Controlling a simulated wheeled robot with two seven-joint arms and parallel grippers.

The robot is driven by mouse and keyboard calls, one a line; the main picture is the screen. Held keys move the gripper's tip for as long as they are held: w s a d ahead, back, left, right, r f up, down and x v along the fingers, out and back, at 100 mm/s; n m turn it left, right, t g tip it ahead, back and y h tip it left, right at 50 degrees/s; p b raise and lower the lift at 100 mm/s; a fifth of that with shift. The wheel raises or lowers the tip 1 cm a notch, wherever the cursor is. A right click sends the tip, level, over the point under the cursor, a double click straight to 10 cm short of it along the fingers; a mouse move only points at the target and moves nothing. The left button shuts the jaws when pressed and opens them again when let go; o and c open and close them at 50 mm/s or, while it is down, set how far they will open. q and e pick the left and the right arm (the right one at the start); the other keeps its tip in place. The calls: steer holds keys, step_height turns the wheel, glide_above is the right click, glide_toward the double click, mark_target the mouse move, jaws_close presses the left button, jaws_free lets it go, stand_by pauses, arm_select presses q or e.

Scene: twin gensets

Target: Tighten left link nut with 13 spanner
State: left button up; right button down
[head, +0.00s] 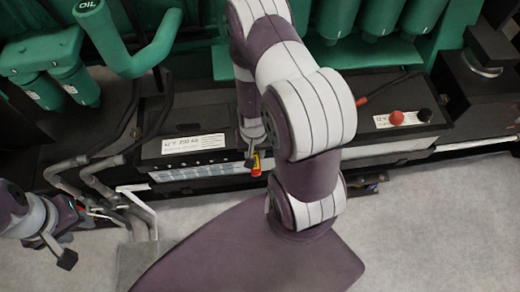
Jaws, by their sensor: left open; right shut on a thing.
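My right gripper (251,146) is at the front edge of the left battery (205,158), mostly hidden by my own arm. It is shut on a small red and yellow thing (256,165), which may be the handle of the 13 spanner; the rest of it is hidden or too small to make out. My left gripper (72,236) is at the lower left, open and empty, above the grey floor and near the pipes. I cannot make out the left link nut; my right arm covers the area right of the left battery.
Green engine parts with an OIL-marked pipe (140,52) stand behind. A right battery (365,135) carries a red knob (397,117) and a black knob (425,115). Grey bent pipes (95,180) stand between my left gripper and the left battery. The floor (440,220) at lower right is clear.

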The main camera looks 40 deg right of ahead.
steer(key=shift+a, duration=0.15)
steer(key=shift+w+a+r+m+p, duration=0.1)
steer(key=shift+w+a+m+p, duration=0.2)
steer(key=shift+w+a+m, duration=0.45)
steer(key=shift+a+m, duration=0.05)
steer(key=shift+m, duration=0.2)
steer(key=shift+w+a+m+p, duration=0.7)
steer(key=shift+w+m+p, duration=0.05)
steer(key=shift+w+m, duration=0.15)
